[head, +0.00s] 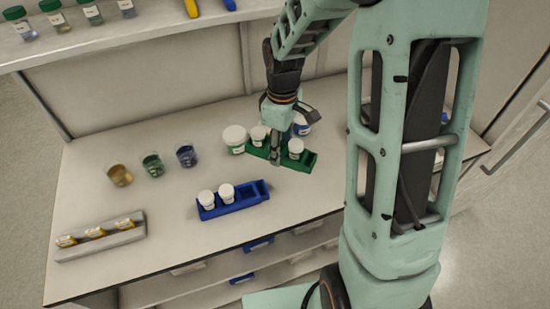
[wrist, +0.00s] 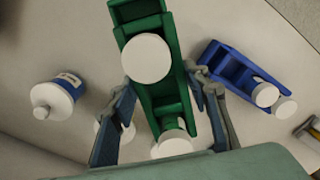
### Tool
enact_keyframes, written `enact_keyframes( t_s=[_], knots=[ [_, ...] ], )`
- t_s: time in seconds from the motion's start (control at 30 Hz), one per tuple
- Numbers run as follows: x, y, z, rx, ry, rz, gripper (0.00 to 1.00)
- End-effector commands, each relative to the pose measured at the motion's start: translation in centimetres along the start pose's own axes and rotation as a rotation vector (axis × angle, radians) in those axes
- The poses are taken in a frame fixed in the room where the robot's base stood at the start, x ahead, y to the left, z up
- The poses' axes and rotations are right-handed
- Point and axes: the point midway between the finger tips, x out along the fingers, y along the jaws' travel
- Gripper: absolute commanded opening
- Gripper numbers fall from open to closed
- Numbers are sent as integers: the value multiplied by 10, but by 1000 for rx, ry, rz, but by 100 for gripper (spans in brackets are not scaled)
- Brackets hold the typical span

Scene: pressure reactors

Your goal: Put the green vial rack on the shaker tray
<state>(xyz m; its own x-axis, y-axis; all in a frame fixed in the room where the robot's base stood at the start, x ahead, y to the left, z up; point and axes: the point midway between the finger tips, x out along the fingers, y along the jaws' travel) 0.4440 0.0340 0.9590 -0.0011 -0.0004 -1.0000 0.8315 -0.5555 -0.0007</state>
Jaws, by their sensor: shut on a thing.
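The green vial rack (head: 306,160) is at the back right of the bench in the head view, with white-capped vials in it. My gripper (head: 275,158) points down at the rack's middle. In the wrist view, my gripper's fingers (wrist: 165,105) are on the two long sides of the green rack (wrist: 137,12), shut on it. I cannot tell whether the rack touches the bench. I cannot make out the shaker tray in either view; my arm hides part of the bench's right side.
A blue rack (head: 240,200) with two white-capped vials stands in front of the green one. A white-capped jar (head: 234,139) and a blue-and-white bottle (head: 302,125) stand close by. Several small beakers (head: 152,164) and a grey holder (head: 100,238) are at the left.

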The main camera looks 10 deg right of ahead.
Motion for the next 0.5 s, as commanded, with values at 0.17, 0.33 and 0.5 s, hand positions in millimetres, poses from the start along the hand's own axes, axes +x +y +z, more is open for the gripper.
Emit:
enact_keyframes(
  t_s=[0.17, 0.33, 0.5],
  knots=[
    [30, 14, -16, -2, 0, 0, 15],
    [35, 19, -21, -1, 1, 1, 15],
    [53, 24, -26, 0, 0, 0, 15]
  ],
)
